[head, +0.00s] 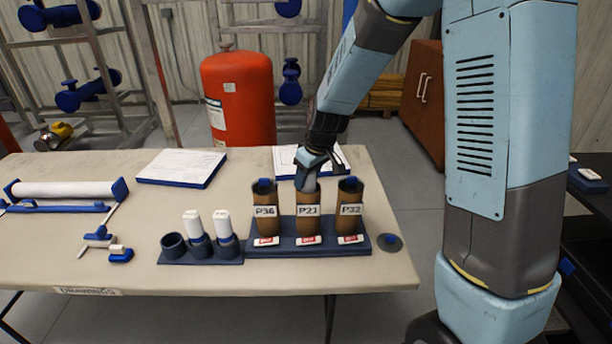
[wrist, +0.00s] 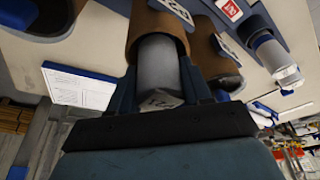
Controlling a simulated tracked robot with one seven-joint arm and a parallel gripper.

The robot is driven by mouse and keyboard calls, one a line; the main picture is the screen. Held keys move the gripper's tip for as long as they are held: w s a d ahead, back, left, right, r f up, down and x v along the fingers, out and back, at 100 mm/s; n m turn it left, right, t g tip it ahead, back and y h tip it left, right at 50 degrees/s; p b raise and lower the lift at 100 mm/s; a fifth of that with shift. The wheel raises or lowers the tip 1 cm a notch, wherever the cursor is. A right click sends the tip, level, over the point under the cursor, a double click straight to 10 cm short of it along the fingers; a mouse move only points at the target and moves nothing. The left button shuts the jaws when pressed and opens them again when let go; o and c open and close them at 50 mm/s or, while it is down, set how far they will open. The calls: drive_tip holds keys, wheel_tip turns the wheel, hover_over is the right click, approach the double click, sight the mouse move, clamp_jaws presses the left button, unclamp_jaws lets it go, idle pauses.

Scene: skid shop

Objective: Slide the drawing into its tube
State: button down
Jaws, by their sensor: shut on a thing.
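A rolled white drawing (head: 309,185) stands upright in the mouth of the brown tube labelled P21 (head: 307,228), the middle one of three. My gripper (head: 312,172) is above that tube, shut on the drawing near its top end. In the wrist view the roll (wrist: 158,62) sits between my fingers (wrist: 160,88), its far part inside the tube's rim (wrist: 139,25). How deep it reaches is hidden. Tubes P36 (head: 265,222) and P32 (head: 350,220) stand to either side, in the same dark blue rack (head: 290,225).
A dark blue holder (head: 205,258) left of the rack has an empty cup (head: 174,245) and two white rolls (head: 194,223). Papers on boards (head: 181,167) lie behind. A long white roll (head: 65,188) and blue tools (head: 105,240) lie at left. A grey disc (head: 389,243) lies right.

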drive_tip(key=shift+c, duration=2.3)
unclamp_jaws()
drive_tip(key=shift+o, duration=0.2)
drive_tip(key=shift+d, duration=0.1)
drive_tip(key=shift+c, duration=0.9)
drive_tip(key=shift+o, duration=0.6)
drive_tip(key=shift+w+r, duration=0.1)
drive_tip(key=shift+o, duration=1.1)
drive_tip(key=shift+r, duration=3.4)
